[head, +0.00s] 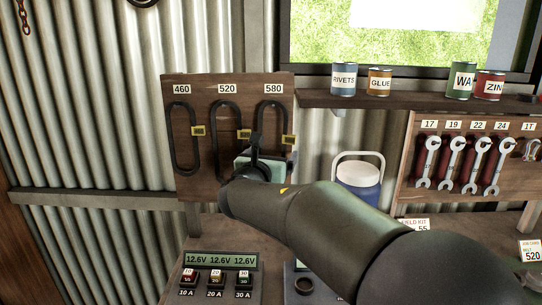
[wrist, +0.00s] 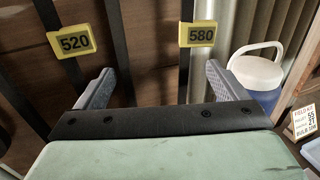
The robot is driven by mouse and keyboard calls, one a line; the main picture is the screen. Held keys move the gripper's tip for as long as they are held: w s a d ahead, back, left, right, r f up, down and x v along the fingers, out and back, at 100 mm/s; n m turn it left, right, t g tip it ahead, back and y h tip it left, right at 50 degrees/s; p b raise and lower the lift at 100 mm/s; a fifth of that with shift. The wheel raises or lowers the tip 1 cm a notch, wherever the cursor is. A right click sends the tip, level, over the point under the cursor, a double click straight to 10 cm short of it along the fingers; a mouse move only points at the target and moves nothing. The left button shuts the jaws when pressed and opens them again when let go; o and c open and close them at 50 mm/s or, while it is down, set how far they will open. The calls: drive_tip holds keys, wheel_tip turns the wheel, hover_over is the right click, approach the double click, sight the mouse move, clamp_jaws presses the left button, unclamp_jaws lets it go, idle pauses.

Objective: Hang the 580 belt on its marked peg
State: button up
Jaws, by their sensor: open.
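The 580 belt, a black loop with a yellow 580 tag (head: 289,140), hangs under the 580 label (head: 273,88) on the brown peg board (head: 213,185). Its lower part is partly hidden behind my arm and gripper (head: 257,147). In the wrist view the 580 tag (wrist: 198,34) sits on the right strand of the 580 belt (wrist: 186,75). My gripper (wrist: 157,74) is open, and both strands of that belt appear between its fingers. I cannot tell how far the fingertips are from the board. The peg is not clearly visible.
The 520 belt (head: 216,135) and 460 belt (head: 174,140) hang to the left. A blue and white cooler (head: 357,183) stands to the right. Cans line the shelf (head: 420,102) above, and wrenches hang further right.

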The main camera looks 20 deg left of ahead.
drive_tip(key=s+b, duration=0.3)
drive_tip(key=s, duration=1.4)
drive_tip(key=d+f+m+g+h, duration=0.25)
drive_tip(key=d+f+m, duration=0.25)
drive_tip(key=d, duration=0.4)
drive_tip(key=d+f+m+g+h+p, duration=0.1)
drive_tip(key=d+f+m+g+h, duration=0.1)
drive_tip(key=d+f+m+g, duration=0.45)
drive_tip(key=d+f+m+h, duration=0.2)
drive_tip(key=d+m, duration=0.1)
drive_tip(key=d, duration=0.7)
drive_tip(key=s+d+f+m+g+y, duration=0.2)
drive_tip(key=s+d+f+m+g, duration=0.1)
drive_tip(key=m, duration=0.4)
drive_tip(key=s+d+f+m+g+y+p, duration=0.1)
drive_tip(key=s+d+f+m+g+y, duration=0.1)
drive_tip(key=s+f+m, duration=0.3)
drive_tip(key=s+d+f+m+g+y, duration=0.2)
drive_tip(key=s+d+f+m+g, duration=0.1)
drive_tip(key=s+m, duration=0.6)
drive_tip(key=shift+d+f+m+g, duration=0.35)
drive_tip(key=shift+d+f, duration=0.45)
drive_tip(key=shift+d, duration=0.15)
